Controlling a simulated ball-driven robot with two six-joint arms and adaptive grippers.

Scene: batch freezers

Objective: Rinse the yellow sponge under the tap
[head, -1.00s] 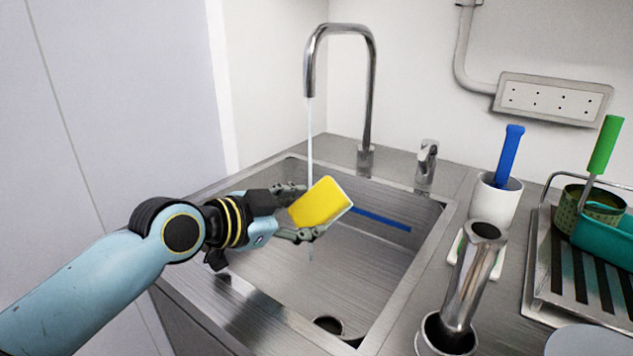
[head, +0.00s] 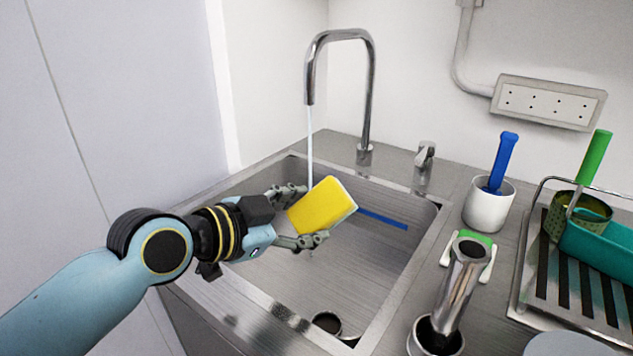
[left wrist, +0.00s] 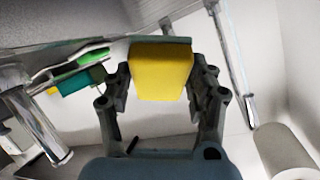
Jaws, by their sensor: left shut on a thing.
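The yellow sponge (head: 322,206) is tilted and held over the sink, with a pale layer along its right edge. My left gripper (head: 300,216) is shut on it, one finger on either side. The left wrist view shows the sponge (left wrist: 161,72) between the two fingers (left wrist: 163,95). The tap (head: 369,95) is a tall bent metal spout, and a thin stream of water (head: 310,145) falls from it. The stream passes behind the sponge and hand in the head view; I cannot tell if it touches the sponge. My right gripper is not in view.
The steel sink (head: 370,290) has a drain at its near end and a blue strip (head: 383,219) inside. On the right stand a white cup (head: 490,207) with a blue handle, a metal cylinder (head: 460,285) and a drying rack (head: 533,265) with a teal container (head: 600,246). A wall stands close on the left.

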